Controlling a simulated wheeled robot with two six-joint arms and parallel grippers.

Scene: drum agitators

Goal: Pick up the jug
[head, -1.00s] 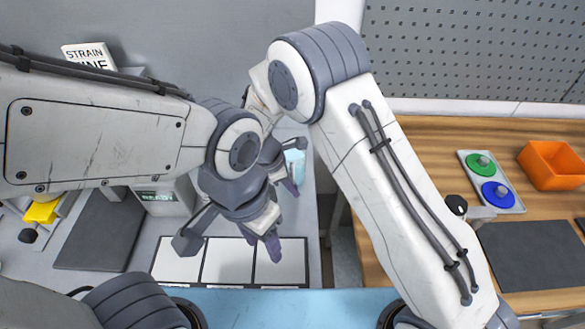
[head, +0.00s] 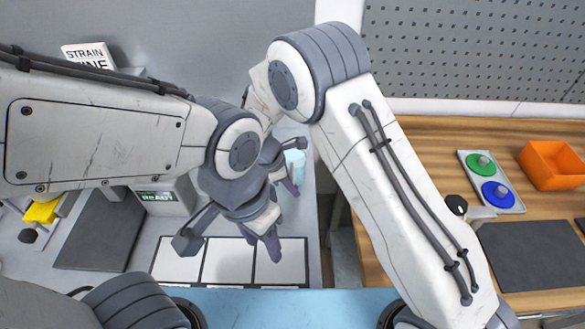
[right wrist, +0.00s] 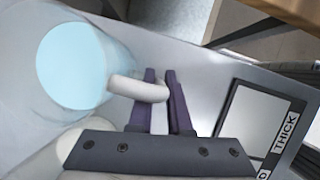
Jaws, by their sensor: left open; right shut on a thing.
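The jug (right wrist: 75,65) is a clear round vessel with light blue contents and a pale handle (right wrist: 125,87). My right gripper (right wrist: 160,88) has its purple fingers shut on the handle in the right wrist view. In the head view the jug (head: 295,160) is mostly hidden behind my arms, with my right gripper (head: 289,184) beside it. I cannot tell whether the jug is touching the surface below. My left gripper (head: 260,247) is open and empty, lower in the head view, above the white panels.
White panels (head: 228,262) lie in front on the grey bench; one label reads THICK (right wrist: 285,132). A grey box with a display (head: 165,197) and a dark mat (head: 100,232) are at left. An orange bin (head: 553,165) and a button panel (head: 490,180) are on the wooden table.

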